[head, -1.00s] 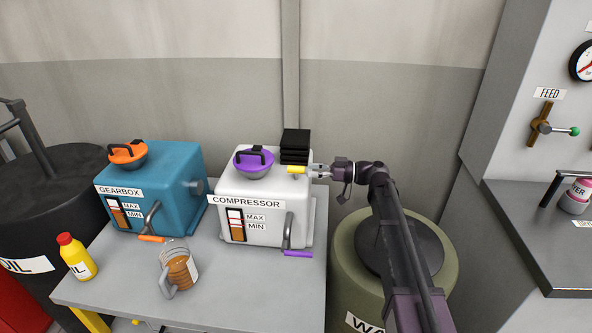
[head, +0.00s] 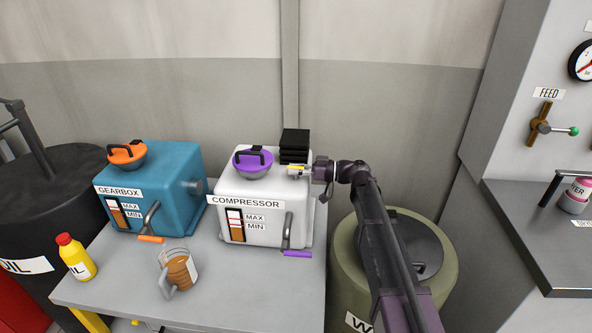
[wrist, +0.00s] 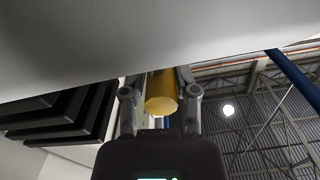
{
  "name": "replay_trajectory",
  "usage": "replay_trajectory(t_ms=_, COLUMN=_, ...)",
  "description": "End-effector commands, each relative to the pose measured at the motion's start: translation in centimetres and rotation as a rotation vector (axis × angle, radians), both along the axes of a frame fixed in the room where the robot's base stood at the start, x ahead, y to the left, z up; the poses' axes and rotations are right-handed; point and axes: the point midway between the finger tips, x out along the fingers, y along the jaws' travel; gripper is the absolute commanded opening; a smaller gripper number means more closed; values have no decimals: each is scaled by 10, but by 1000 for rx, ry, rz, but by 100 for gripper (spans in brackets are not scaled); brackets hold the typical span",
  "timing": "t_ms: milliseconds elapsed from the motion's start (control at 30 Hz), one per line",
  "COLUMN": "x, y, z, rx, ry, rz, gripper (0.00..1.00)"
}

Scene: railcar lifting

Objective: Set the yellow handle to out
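The yellow handle (head: 296,168) sticks out at the upper right of the white compressor box (head: 262,190), just below a stack of black plates. My gripper (head: 298,171) is at the handle, reaching in from the right. In the wrist view the handle's round yellow end (wrist: 161,104) lies between the two fingers of my gripper (wrist: 160,85), one on each side. The fingers are very close to it, but I cannot tell whether they press on it. The far part of the handle is hidden behind the pale housing edge.
Black plates (head: 295,146) rise close beside the handle. A purple cap (head: 253,162) and a purple-ended lever (head: 297,253) are on the compressor. A blue gearbox (head: 160,185), a jug (head: 178,270) and a yellow bottle (head: 76,257) stand to the left. A drum (head: 345,255) stands below my arm.

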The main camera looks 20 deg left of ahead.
Motion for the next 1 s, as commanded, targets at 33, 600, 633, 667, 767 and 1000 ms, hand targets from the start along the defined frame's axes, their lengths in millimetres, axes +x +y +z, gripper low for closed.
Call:
replay_trajectory(t_ms=33, x=0, y=0, z=0, rx=0, ry=0, rz=-1, gripper=8)
replay_trajectory(t_ms=600, x=1, y=1, z=26, rx=1, ry=0, rz=-2, gripper=0)
replay_trajectory(t_ms=633, x=1, y=1, z=28, rx=1, ry=0, rz=-2, gripper=0)
replay_trajectory(t_ms=667, x=1, y=1, z=31, rx=1, ry=0, rz=-2, gripper=0)
replay_trajectory(t_ms=767, x=1, y=2, z=40, rx=1, ry=0, rz=-2, gripper=0)
replay_trajectory(t_ms=1000, x=1, y=2, z=61, rx=1, ry=0, rz=-2, gripper=0)
